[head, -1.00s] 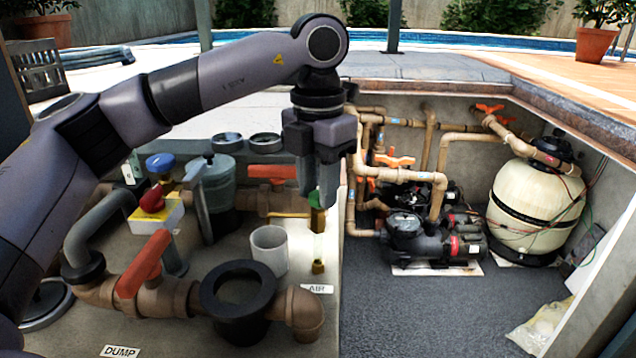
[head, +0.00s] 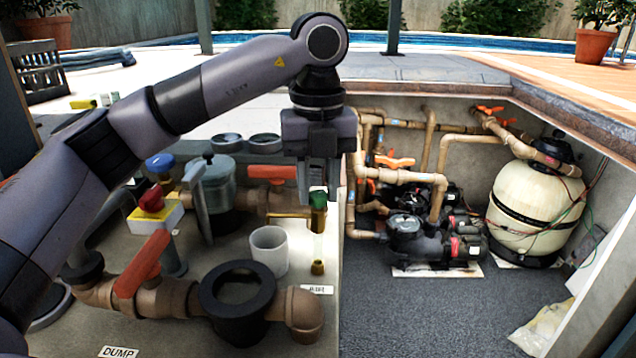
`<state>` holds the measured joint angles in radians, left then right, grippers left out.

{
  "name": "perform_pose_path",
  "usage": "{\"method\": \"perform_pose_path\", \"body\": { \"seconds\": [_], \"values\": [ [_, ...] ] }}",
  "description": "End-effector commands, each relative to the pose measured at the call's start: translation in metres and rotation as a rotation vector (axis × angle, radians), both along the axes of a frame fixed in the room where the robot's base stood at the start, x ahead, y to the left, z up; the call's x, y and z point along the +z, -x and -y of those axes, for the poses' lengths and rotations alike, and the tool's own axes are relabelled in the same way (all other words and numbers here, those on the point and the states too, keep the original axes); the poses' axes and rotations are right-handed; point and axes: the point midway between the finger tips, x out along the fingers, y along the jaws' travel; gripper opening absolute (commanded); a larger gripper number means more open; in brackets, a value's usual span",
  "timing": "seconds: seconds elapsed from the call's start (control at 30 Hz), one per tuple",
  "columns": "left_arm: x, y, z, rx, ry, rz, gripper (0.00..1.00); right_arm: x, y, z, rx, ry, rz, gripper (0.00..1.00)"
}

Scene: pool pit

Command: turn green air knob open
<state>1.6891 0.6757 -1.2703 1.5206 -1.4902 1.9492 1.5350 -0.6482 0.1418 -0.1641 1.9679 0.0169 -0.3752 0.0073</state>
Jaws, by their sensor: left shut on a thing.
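The green air knob (head: 318,198) sits on top of a thin upright brass and clear fitting, behind the "AIR" label (head: 317,289). My left gripper (head: 318,203) points straight down over it from above. Its fingers are close together around the top of the knob and partly hide it. A thin brass pipe runs left from just under the knob. My right gripper is not in view.
A white cup (head: 269,250) stands just left of the fitting. Red-handled valves (head: 143,264) and a black ring flange (head: 237,297) crowd the left. The equipment pit with a black pump (head: 415,240) and cream filter tank (head: 537,207) lies to the right.

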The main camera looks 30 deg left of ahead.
Motion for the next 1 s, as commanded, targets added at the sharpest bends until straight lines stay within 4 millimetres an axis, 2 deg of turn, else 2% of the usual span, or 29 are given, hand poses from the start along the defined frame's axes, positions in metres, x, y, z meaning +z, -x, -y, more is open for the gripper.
{"method": "perform_pose_path", "body": {
  "seconds": [0.6, 1.0],
  "values": [
    [0.0019, -0.0009, -0.0005, 0.576, 0.002, 0.006, 0.01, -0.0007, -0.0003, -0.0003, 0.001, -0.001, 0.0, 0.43],
    [0.002, -0.0008, -0.0008, 0.826, 0.001, 0.005, 0.01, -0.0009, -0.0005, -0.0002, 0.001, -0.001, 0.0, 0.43]
  ]
}}
